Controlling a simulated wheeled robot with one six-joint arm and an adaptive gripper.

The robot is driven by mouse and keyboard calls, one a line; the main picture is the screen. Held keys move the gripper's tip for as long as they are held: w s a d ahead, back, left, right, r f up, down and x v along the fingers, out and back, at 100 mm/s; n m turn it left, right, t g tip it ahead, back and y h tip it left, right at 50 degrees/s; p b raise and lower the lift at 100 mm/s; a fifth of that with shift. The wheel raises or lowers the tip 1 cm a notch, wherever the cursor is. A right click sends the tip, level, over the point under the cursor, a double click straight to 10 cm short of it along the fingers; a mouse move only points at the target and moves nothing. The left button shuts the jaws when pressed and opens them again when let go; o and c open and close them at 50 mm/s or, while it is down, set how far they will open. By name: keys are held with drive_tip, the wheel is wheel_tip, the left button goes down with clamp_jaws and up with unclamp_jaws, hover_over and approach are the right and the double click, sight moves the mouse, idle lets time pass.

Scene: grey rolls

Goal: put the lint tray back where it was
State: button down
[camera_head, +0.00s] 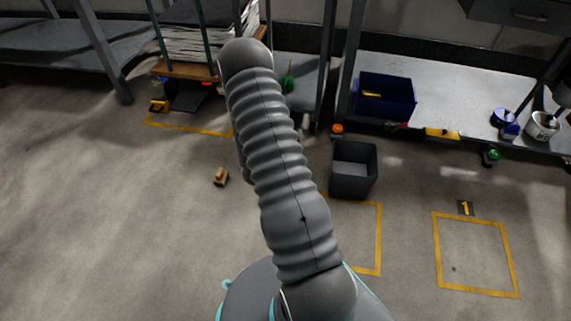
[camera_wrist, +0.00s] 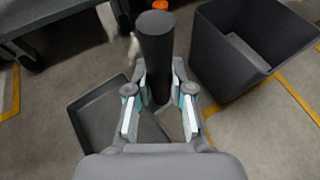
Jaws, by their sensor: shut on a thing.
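My gripper (camera_wrist: 160,82) shows in the wrist view with its fingers closed around a dark grey roll (camera_wrist: 155,45), a plain cylinder. The roll's round end faces the top of the picture, and its lower part runs down between the fingers. A shallow dark grey tray (camera_wrist: 92,112), likely the lint tray, lies below and left of my gripper, apparently on the floor. The fingers and roll cover part of it, and I cannot tell whether the roll touches it. In the head view my arm hides the gripper, roll and tray.
A deep grey bin (camera_head: 354,188) stands open right of my arm; it also shows in the wrist view (camera_wrist: 222,70). A blue crate (camera_head: 388,103) sits on the low shelf behind. A small brown block (camera_head: 221,177) lies left. The marked square (camera_head: 474,217) at right is empty.

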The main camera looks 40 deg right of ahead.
drive_tip(key=s+d+f+m+g, duration=0.2)
drive_tip(key=s+d+f, duration=0.1)
drive_tip(key=s+d, duration=0.1)
drive_tip(key=shift+w+d+f+b, duration=0.4)
drive_tip(key=shift+w+f, duration=1.4)
drive_tip(key=shift+f, duration=0.05)
drive_tip(key=shift+w+d+f+b, duration=0.35)
drive_tip(key=shift+w+f+b, duration=0.1)
drive_tip(key=shift+w+f, duration=1.4)
drive_tip(key=shift+w+d+f+b, duration=0.4)
drive_tip(key=shift+w+f, duration=1.35)
drive_tip(key=shift+f, duration=0.15)
drive_tip(key=shift+f, duration=0.15)
drive_tip(key=c, duration=1)
unclamp_jaws()
drive_tip(key=shift+c, duration=0.2)
